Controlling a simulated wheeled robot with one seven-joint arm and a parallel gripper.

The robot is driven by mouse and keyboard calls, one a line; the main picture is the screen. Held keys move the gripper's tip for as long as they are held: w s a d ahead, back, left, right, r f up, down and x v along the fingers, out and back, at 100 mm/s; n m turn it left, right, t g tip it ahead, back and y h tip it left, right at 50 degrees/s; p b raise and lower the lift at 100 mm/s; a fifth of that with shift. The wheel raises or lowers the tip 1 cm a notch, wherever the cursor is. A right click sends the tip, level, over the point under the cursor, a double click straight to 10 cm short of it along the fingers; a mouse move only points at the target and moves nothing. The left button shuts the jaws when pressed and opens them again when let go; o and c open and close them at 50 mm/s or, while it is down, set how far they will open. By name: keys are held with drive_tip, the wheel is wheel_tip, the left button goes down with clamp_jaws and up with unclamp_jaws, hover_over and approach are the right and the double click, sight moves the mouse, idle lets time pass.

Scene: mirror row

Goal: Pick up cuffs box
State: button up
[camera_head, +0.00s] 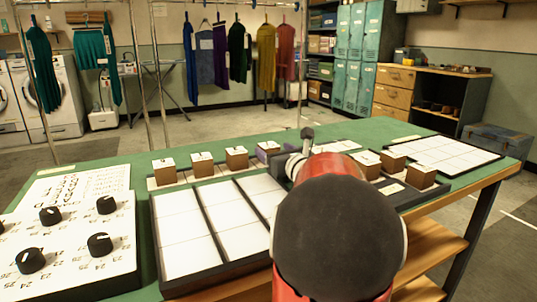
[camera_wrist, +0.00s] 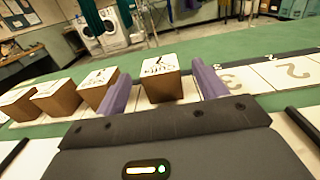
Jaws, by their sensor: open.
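A brown box with a white top, its upside-down label seeming to read "Cuffs" (camera_wrist: 163,84), stands upright on a white tile in the wrist view. My gripper (camera_wrist: 161,76) is open, with one purple finger on each side of this box. Small gaps seem to show between the fingers and the box, so it is not gripped. In the head view my gripper (camera_head: 270,150) is low over the back row on the green table, partly hidden by my own arm.
Similar brown boxes (camera_head: 202,164) stand in the row to the left, others (camera_head: 421,176) to the right. White-panelled trays (camera_head: 188,240) and a board with black knobs (camera_head: 75,255) cover much of the green table (camera_head: 370,131). Bare numbered tiles (camera_wrist: 288,71) lie right of the gripper.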

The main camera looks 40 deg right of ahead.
sight(266, 143)
drive_tip(key=p+x, duration=0.1)
drive_tip(key=x, duration=0.5)
drive_tip(key=c, duration=1.1)
